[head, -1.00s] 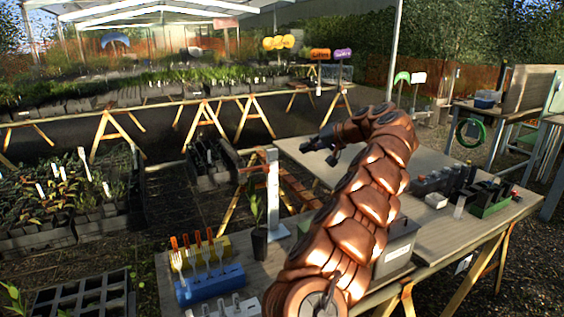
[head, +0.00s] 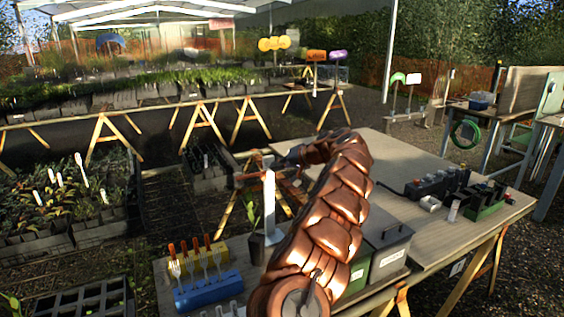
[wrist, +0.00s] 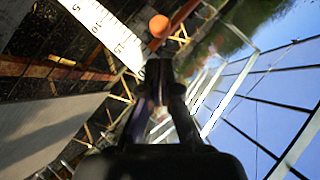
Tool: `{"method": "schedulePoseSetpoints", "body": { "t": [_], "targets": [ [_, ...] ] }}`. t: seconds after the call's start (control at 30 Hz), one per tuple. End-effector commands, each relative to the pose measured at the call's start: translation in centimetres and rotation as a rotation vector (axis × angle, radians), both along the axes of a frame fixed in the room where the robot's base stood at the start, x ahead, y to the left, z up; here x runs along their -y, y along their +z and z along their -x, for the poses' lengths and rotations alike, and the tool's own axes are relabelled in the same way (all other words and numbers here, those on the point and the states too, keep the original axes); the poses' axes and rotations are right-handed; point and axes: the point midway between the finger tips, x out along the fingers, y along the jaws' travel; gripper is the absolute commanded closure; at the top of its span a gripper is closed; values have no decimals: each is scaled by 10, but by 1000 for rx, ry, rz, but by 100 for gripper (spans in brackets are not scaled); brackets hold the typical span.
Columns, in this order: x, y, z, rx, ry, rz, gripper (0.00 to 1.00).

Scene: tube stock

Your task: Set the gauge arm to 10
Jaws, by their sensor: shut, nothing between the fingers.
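The gauge is a white upright post (head: 269,205) on the near bench. Its white scale (wrist: 105,30) crosses the upper left of the wrist view, with 5, 10 and 15 legible. An orange round knob (wrist: 159,26) shows beside the 15 end of the scale, with a reddish bar (wrist: 184,14) behind it that looks like the gauge arm. I cannot tell which mark it stands at. My gripper (wrist: 160,66) is shut and empty, its tips below the knob in the picture. In the head view my wrist is by the post top, and the fingertips are unclear.
A blue rack (head: 208,289) with several forks stands left of the post. A potted seedling (head: 256,247) is close beside the post. Lidded boxes (head: 388,235) stand right of my arm, and a green tray (head: 487,208) lies farther right. The bench middle is bare.

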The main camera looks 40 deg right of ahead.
Motion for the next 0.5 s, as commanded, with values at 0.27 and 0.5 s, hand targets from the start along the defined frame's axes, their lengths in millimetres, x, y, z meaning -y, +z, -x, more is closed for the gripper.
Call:
{"method": "schedulePoseSetpoints", "body": {
  "t": [0.27, 0.5],
  "targets": [
    [-13, -11, -5, 1, 3, -1, 100],
    [-17, -17, -7, 0, 2, 0, 100]
  ]
}}
